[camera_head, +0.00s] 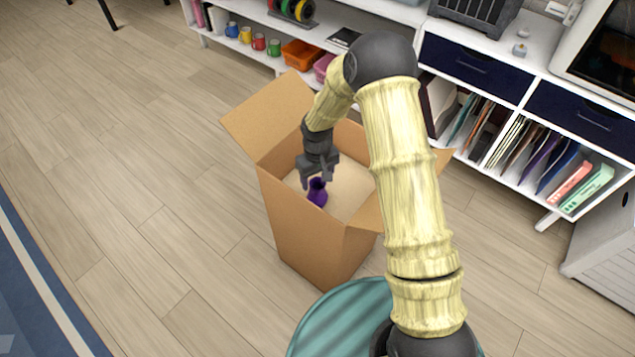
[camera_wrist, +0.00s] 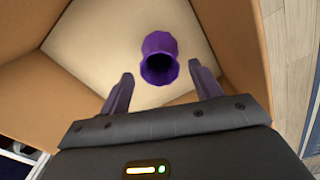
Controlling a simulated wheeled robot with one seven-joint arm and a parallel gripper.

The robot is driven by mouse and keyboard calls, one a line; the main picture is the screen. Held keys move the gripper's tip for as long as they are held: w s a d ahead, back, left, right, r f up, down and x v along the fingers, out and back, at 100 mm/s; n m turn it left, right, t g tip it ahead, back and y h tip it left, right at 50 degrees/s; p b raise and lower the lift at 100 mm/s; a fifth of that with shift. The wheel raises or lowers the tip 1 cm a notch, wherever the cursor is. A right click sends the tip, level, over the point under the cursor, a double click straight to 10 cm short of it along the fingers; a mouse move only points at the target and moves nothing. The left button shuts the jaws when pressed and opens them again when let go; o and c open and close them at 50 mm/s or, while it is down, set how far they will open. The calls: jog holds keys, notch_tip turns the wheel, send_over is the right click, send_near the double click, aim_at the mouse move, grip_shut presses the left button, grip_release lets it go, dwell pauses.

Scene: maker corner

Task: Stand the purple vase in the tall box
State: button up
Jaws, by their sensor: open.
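The purple vase (camera_head: 317,192) is inside the tall cardboard box (camera_head: 300,232), with its mouth facing up. In the wrist view the vase (camera_wrist: 159,58) stands over the pale box floor, and the brown box walls (camera_wrist: 75,85) rise around it. It looks upright, but its contact with the floor is hard to make out. My gripper (camera_head: 317,180) reaches down into the box, just above and behind the vase. In the wrist view the gripper (camera_wrist: 160,85) is open, with the vase beyond its two fingertips and a gap on each side. Nothing is held.
The box's open flaps (camera_head: 268,110) stick outward at the top. A white shelf unit (camera_head: 480,95) with mugs, bins and folders stands behind. A teal round surface (camera_head: 345,320) is near the front. The wooden floor (camera_head: 130,180) to the left is clear.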

notch_tip(320, 180, up, 9)
jog(key=shift+f, duration=0.15)
dwell(0.6)
jog(key=s+d+r+m+t, duration=0.1)
jog(key=s+d+r+m, duration=0.2)
jog(key=s+d+r, duration=0.3)
jog(key=s+d+r+m+t, duration=0.1)
jog(key=s+d+r+m, duration=0.2)
jog(key=s+d+r, duration=0.4)
jog(key=s+d, duration=0.2)
jog(key=s, duration=0.3)
jog(key=shift+s+d+t, duration=0.3)
jog(key=shift+d, duration=0.05)
